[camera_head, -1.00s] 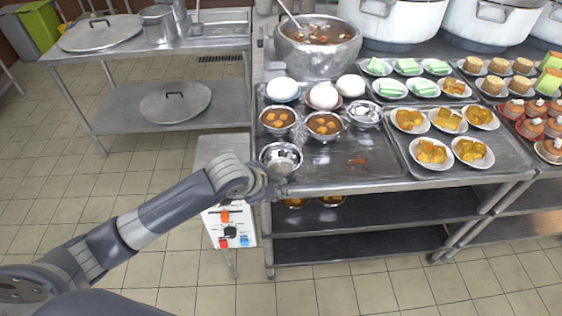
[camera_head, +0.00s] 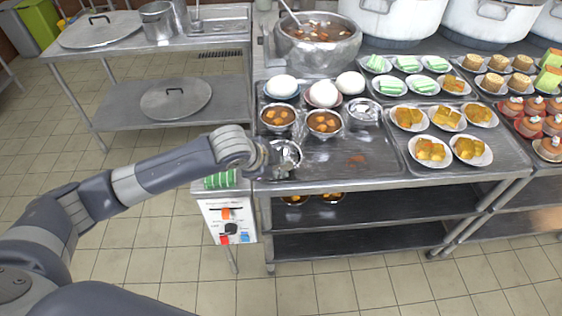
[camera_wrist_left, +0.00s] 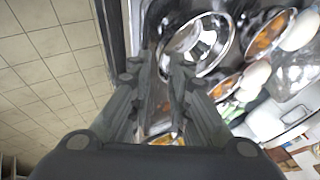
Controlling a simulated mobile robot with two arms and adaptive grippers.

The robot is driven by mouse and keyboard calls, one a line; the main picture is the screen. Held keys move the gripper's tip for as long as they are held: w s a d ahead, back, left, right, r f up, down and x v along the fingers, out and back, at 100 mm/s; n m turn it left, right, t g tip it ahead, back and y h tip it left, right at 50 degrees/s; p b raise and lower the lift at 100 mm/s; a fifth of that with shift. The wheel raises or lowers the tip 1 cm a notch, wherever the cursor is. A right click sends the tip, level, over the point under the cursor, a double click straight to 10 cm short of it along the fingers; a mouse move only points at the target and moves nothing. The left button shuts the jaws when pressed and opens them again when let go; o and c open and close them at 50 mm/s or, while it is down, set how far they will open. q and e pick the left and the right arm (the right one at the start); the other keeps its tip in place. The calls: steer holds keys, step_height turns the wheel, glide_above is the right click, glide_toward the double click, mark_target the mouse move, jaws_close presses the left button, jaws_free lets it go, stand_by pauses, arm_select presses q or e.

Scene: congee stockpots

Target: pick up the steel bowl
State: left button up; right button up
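An empty, shiny steel bowl (camera_head: 288,153) sits at the front left corner of a dark tray (camera_head: 330,168). A second empty steel bowl (camera_head: 364,111) stands further back, beside two bowls of brown soup. My left gripper (camera_head: 274,162) is at the near bowl's left side and covers part of it in the head view. In the left wrist view, the two fingers (camera_wrist_left: 161,64) are spread apart. The near side of the bowl (camera_wrist_left: 207,42) lies at the gap between the fingertips; whether they touch it I cannot tell. My right gripper is not in view.
Soup bowls (camera_head: 278,117) and white buns (camera_head: 323,94) stand close behind the near bowl. A large soup pot (camera_head: 317,52) is at the back. Plates of yellow cakes (camera_head: 430,150) fill the tray to the right. The tray right of the near bowl is mostly clear.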

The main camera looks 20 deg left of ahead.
arm_select(q)
steer(key=x, duration=0.5)
steer(key=shift+a+p, duration=0.25)
steer(key=shift+p, duration=0.1)
steer(key=shift+r, duration=0.1)
jaws_close()
